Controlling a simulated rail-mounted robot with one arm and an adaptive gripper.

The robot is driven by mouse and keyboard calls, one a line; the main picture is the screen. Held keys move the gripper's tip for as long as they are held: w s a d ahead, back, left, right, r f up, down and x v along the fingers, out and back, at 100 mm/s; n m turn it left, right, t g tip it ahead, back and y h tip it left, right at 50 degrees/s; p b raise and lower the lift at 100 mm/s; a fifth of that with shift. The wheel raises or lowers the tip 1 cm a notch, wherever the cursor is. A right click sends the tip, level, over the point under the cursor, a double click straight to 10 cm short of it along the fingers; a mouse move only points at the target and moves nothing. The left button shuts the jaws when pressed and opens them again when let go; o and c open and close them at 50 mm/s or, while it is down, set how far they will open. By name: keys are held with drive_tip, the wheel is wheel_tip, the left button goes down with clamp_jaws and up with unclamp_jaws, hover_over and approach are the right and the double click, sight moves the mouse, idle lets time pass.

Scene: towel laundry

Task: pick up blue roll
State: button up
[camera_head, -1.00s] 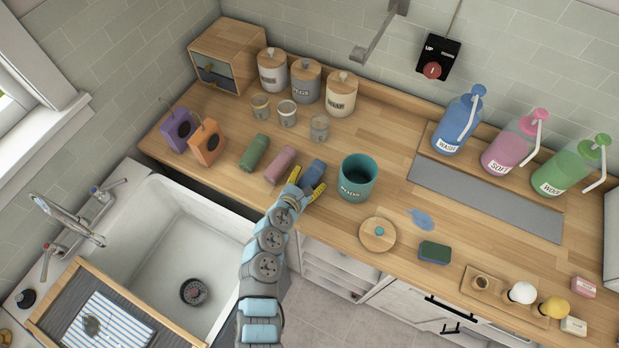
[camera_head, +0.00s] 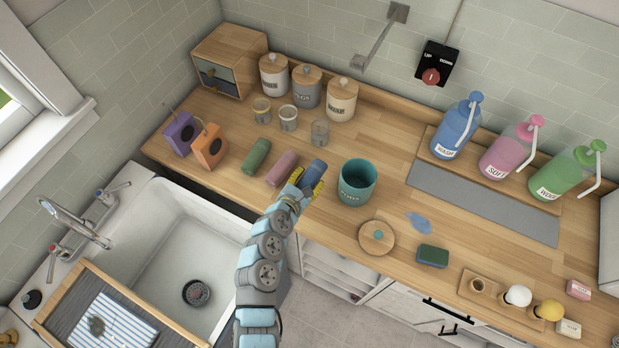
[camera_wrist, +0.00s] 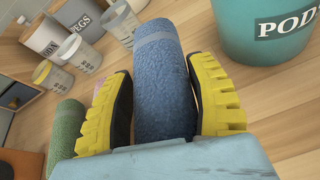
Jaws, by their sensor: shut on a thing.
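The blue roll (camera_head: 315,172) is a rolled blue towel near the front edge of the wooden counter, just left of the teal PODS tub. My gripper (camera_head: 309,188) has its yellow fingers on either side of the roll. In the wrist view the blue roll (camera_wrist: 163,85) lies between the two yellow ridged fingers of my gripper (camera_wrist: 165,105), which are shut on it. The roll's near end is hidden behind the gripper body. I cannot tell whether the roll is lifted off the counter.
A pink roll (camera_head: 281,168) and a green roll (camera_head: 257,156) lie to the left. The teal PODS tub (camera_head: 357,183) stands close on the right. Several jars and glasses stand behind. A sink (camera_head: 205,240) is at the left front. A lid (camera_head: 377,237) lies right of the tub.

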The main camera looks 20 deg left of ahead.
sight(307, 185)
drive_tip(key=s+r, duration=0.2)
drive_tip(key=s+d+r, duration=0.1)
drive_tip(key=s+r, duration=0.1)
drive_tip(key=shift+r+p, duration=0.25)
drive_tip(key=shift+p, duration=0.15)
drive_tip(key=s+d+r, duration=0.2)
drive_tip(key=s+r, duration=0.1)
drive_tip(key=s, duration=0.5)
drive_tip(key=shift+d+r+b, duration=0.35)
drive_tip(key=shift+b, duration=0.05)
